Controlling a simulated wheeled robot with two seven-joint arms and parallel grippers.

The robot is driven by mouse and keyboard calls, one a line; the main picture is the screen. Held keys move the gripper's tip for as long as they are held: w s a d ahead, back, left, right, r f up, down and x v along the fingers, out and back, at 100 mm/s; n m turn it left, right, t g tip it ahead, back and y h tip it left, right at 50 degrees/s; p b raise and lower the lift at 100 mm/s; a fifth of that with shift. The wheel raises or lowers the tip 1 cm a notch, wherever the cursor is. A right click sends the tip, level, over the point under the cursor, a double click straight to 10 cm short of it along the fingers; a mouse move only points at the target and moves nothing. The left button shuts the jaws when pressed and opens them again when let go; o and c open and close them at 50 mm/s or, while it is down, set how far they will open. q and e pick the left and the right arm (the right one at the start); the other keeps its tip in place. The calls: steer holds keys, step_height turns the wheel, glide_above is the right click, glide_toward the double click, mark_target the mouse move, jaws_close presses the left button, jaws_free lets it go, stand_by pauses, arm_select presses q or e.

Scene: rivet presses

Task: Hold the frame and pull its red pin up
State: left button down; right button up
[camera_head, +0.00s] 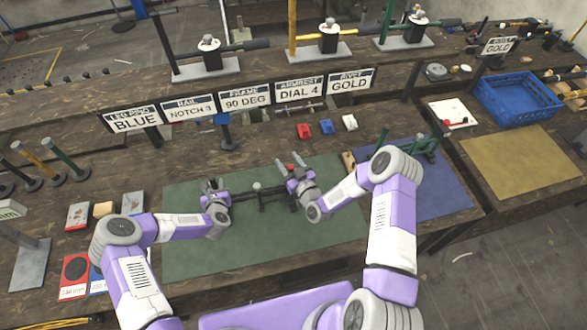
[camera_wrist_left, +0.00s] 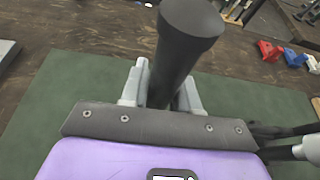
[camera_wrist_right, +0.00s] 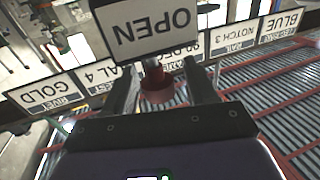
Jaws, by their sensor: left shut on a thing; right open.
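The dark frame (camera_head: 262,196) stands on the green mat (camera_head: 205,255), with a dark bar running between its two ends. My left gripper (camera_head: 213,187) is shut on a thick dark post (camera_wrist_left: 175,65) at the frame's left end, which rises between the fingers in the left wrist view. My right gripper (camera_head: 291,169) is at the frame's right end. In the right wrist view the red pin (camera_wrist_right: 156,86) shows between my open fingers (camera_wrist_right: 160,85). The lower part of the pin is hidden by the gripper. I cannot tell if a finger touches it.
A sign reading OPEN (camera_wrist_right: 150,28) appears just beyond the red pin in the right wrist view. A row of label signs (camera_head: 245,98) stands behind the mat. Small red, blue and white blocks (camera_head: 327,127) lie behind it. A blue mat (camera_head: 440,195) and blue crate (camera_head: 518,98) are at right.

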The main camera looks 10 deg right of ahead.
steer(key=v, duration=1.1)
steer(key=shift+s, duration=0.35)
steer(key=shift+d, duration=0.1)
steer(key=shift+c, duration=0.4)
